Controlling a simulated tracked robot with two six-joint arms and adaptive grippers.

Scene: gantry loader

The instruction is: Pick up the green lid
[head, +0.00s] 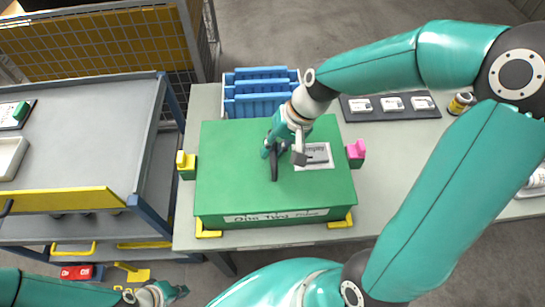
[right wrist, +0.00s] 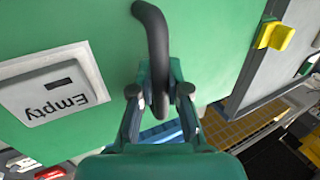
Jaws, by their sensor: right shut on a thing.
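The green lid (head: 235,170) is a wide, flat green top on the table, with a dark curved handle (head: 274,165) near its middle. A grey plate marked "Empty" (head: 320,157) lies on it, right of the handle. My right gripper (head: 280,148) is shut on the handle from above. In the right wrist view the handle (right wrist: 155,45) passes between the fingers (right wrist: 160,95), and the lid (right wrist: 205,30) fills much of the picture. I cannot tell whether the lid is raised. My left gripper (head: 176,292) is low at the left, away from the lid; its fingers are too small to read.
A yellow clip (head: 186,163) and a pink clip (head: 356,152) flank the lid. Yellow corner brackets (head: 208,229) sit at its front. A blue rack (head: 260,95) stands behind it, a dark tray (head: 390,107) back right. A grey cart (head: 90,115) stands left.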

